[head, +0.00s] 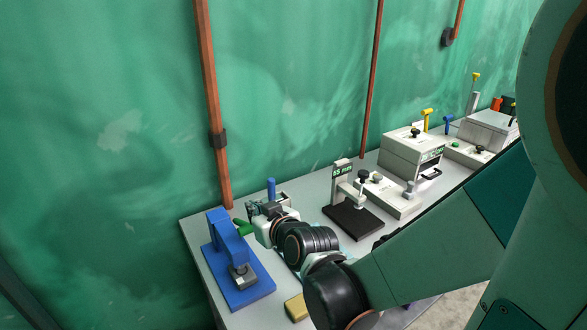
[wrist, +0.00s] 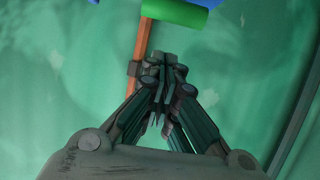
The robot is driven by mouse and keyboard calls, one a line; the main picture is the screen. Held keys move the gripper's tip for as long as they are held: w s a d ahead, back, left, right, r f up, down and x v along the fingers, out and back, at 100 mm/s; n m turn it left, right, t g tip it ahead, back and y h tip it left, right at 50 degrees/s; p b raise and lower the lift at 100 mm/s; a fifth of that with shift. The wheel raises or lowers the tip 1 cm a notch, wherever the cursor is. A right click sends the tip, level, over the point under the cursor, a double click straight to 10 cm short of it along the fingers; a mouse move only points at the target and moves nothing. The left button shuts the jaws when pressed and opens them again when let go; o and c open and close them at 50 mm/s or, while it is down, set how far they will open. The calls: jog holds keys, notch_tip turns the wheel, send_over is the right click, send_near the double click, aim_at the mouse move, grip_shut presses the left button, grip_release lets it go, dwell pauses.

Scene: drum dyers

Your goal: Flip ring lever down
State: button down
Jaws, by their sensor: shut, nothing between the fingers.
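My gripper (wrist: 165,62) is shut and empty, with its fingertips together in the wrist view. In the head view my gripper (head: 258,208) is over the left part of the bench, just right of a blue press-like device (head: 217,232). A green cylindrical handle (wrist: 176,14) lies beyond the fingertips in the wrist view, with a gap in the picture. A green piece (head: 243,228) also shows beside the gripper in the head view. An upright blue lever (head: 271,187) stands behind the gripper. I cannot tell which of these is the ring lever.
The grey bench (head: 202,275) runs along a green wall. A black-based stand marked 55 mm (head: 352,219) and a pale box (head: 408,157) stand to the right. A yellow block (head: 296,307) lies near the front edge. A brown pipe (head: 211,110) runs up the wall.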

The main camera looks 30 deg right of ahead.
jog(key=s+f, duration=0.1)
jog(key=s, duration=0.7)
jog(key=shift+s+d+f, duration=0.15)
jog(key=shift+d+f, duration=0.1)
jog(key=shift+f, duration=0.1)
